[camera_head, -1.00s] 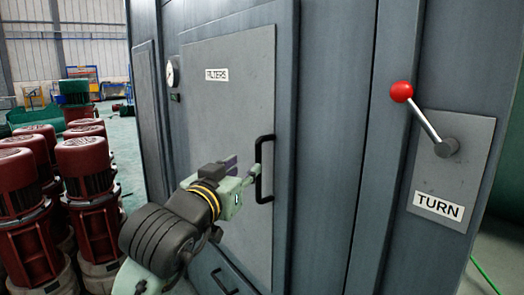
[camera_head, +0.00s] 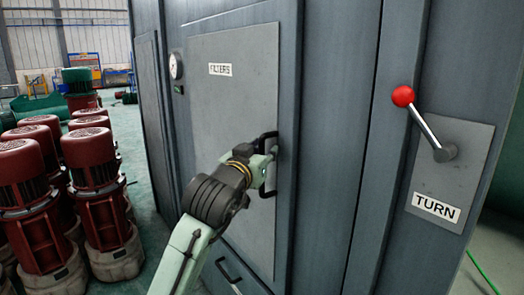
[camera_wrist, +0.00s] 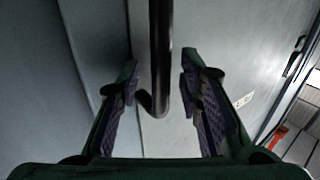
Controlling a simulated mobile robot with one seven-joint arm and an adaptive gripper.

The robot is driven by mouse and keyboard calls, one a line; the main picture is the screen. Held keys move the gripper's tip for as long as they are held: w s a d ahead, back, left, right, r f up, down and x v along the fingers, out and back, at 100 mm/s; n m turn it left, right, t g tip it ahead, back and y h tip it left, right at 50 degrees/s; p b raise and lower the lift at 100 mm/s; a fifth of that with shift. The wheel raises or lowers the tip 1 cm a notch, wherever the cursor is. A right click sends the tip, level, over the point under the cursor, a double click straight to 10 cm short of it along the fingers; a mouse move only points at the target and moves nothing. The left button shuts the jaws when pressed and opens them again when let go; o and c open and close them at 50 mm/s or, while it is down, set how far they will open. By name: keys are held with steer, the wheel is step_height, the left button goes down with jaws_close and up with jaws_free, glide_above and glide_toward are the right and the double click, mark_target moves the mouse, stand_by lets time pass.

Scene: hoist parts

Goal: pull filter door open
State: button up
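The filter door (camera_head: 230,110) is a grey panel labelled FILTERS on a large grey cabinet. It looks closed in its frame. Its black bar handle (camera_head: 264,187) is upright at the door's right edge. My gripper (camera_head: 262,165) is at the handle and hides part of it in the head view. In the wrist view my gripper (camera_wrist: 158,82) is open, with one finger on each side of the handle bar (camera_wrist: 160,45). Gaps show between the bar and both fingers.
A red-knobbed lever (camera_head: 425,122) sits on a TURN plate (camera_head: 440,190) right of the door. A gauge (camera_head: 176,66) is at the door's upper left. A lower handle (camera_head: 228,270) is below. Several red motors (camera_head: 98,185) stand on the floor at left.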

jaws_close()
stand_by(0.7)
